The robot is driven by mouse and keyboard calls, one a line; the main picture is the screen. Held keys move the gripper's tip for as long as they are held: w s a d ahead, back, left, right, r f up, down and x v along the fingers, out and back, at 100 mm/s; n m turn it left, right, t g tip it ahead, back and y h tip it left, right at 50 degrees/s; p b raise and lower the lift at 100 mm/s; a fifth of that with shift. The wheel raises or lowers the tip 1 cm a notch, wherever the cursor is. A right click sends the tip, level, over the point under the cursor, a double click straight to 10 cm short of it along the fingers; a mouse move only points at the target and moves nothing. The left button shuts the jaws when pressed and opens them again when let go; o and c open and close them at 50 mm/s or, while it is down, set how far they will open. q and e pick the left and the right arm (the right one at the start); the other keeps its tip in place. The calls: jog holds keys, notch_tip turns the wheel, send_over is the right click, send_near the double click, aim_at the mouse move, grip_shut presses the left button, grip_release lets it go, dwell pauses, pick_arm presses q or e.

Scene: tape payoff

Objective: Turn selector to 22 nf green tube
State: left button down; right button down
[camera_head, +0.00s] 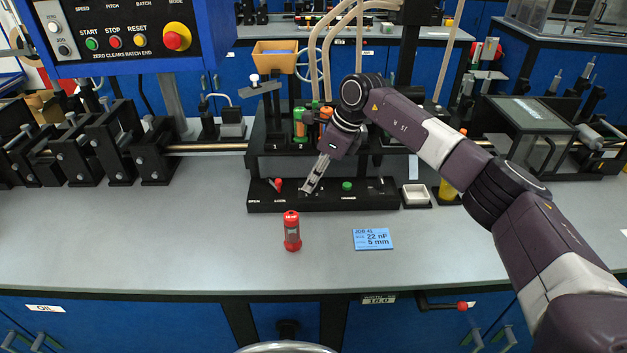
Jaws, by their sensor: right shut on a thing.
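My right gripper (310,187) reaches down to the black control bar (390,199) at the front of the tape machine. It is shut on the selector there, which is mostly hidden by the fingers, so its pointing direction cannot be read. A green tube (299,124) stands upright in the machine behind, left of an orange tube (325,115). A blue job card (373,239) on the bench reads 22 nF, 5 mm. My left gripper is not in view.
The front left bench is clear.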

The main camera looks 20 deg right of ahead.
jog(key=shift+n, duration=0.3)
dwell(0.4)
jog(key=c, duration=1.7)
grip_release()
jog(key=shift+o, duration=0.2)
jog(key=v, duration=1.2)
jog(key=shift+w+d+r, duration=0.1)
jog(key=shift+w+r, duration=0.05)
jog(key=shift+w, duration=0.05)
